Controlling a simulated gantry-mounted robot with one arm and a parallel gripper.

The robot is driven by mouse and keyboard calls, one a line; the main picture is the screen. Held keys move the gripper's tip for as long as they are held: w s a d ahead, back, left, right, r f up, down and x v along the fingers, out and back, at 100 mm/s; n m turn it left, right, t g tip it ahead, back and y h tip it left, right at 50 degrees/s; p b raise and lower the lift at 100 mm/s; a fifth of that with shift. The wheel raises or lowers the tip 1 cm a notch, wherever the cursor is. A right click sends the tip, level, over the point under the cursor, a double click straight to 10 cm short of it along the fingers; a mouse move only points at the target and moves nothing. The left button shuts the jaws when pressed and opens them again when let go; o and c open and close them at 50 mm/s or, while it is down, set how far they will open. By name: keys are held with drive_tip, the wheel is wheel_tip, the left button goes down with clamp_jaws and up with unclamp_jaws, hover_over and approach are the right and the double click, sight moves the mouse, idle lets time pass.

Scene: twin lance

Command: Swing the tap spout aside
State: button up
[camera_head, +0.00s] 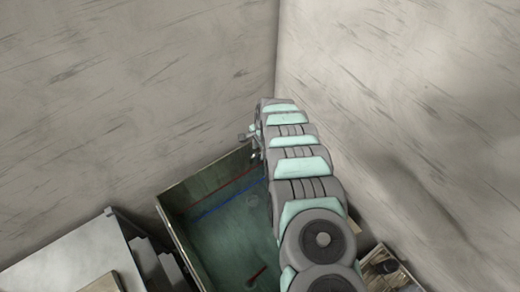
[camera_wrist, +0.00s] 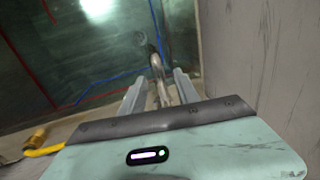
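The tap spout (camera_wrist: 157,68) is a grey metal pipe in the middle of the wrist view, with the sink basin behind it. My gripper (camera_wrist: 160,82) is open, with one finger on either side of the spout in the picture. Gaps show beside the pipe, and I cannot tell whether either finger touches it. In the head view my arm reaches down over the right side of the green basin (camera_head: 225,225) and hides my fingers and most of the tap. Small grey parts (camera_head: 246,136) show beside the arm's far end; I cannot tell what they are.
Red and blue lines run along the basin's inside. A pale wall (camera_wrist: 262,45) stands close on the right in the wrist view. A brass fitting with a yellow hose (camera_wrist: 38,142) lies lower left. A grey cabinet (camera_head: 75,262) stands left of the basin, a box (camera_head: 385,268) right.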

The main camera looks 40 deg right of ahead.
drive_tip(key=shift+c, duration=0.4)
clamp_jaws()
idle(1.1)
